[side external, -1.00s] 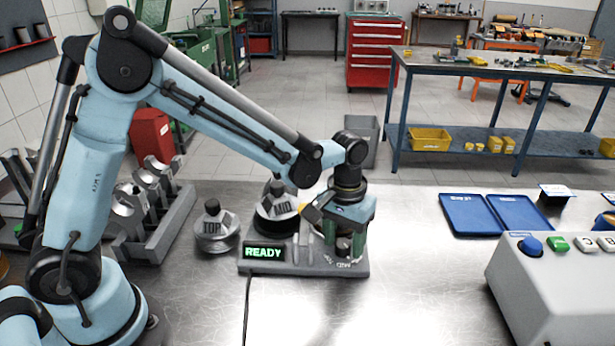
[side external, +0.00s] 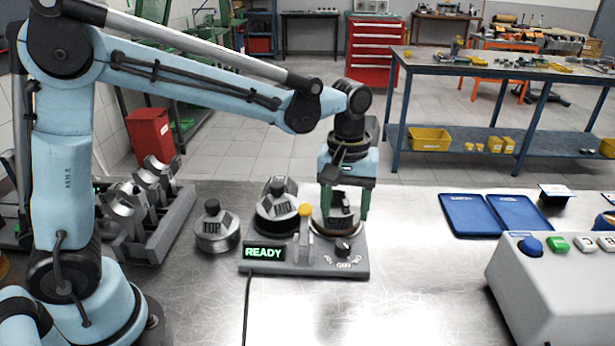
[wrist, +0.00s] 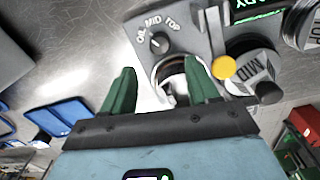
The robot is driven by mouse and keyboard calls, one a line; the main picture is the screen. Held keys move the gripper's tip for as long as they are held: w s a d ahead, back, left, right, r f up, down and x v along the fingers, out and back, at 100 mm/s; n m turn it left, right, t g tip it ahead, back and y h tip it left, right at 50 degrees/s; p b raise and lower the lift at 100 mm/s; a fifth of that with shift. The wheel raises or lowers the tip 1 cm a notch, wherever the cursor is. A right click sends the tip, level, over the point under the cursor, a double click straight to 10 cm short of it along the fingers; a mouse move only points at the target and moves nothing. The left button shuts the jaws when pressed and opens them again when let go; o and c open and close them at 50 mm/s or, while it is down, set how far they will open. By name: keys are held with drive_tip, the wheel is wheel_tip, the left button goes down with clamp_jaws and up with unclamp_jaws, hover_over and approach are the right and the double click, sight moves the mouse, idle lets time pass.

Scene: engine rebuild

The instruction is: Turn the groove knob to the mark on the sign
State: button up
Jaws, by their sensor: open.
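The groove knob (side external: 343,247) is a small black dial on the front right of the grey fixture (side external: 300,264). In the wrist view the knob (wrist: 159,41) has OIL, MID and TOP lettered around it; I cannot tell surely which its pointer faces. A lit sign (side external: 265,253) on the fixture reads READY in green; no mark is readable on it. My gripper (side external: 345,216) points down, open, behind the knob over a round metal seat. In the wrist view its green fingers (wrist: 162,72) are apart, with the seat between and beyond them. The knob lies beyond the fingertips, untouched.
A yellow-topped lever (side external: 305,210) stands on the fixture close to my fingers. A ring pot marked MID (side external: 277,208) is on the fixture; one marked TOP (side external: 213,228) is left of it. A grey button box (side external: 560,285) is at right. The table between is clear.

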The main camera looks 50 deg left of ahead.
drive_tip(key=shift+s+a+r+m+t, duration=1.35)
drive_tip(key=shift+s+a+m+t, duration=2.7)
drive_tip(key=shift+s, duration=1.75)
drive_tip(key=r+m+g, duration=0.1)
drive_tip(key=m+g, duration=0.1)
drive_tip(key=g, duration=0.6)
hover_over(277, 184)
drive_tip(key=shift+r, duration=0.2)
wheel_tip(277, 184, down, 6)
drive_tip(key=shift+f, duration=0.15)
wheel_tip(277, 184, up, 13)
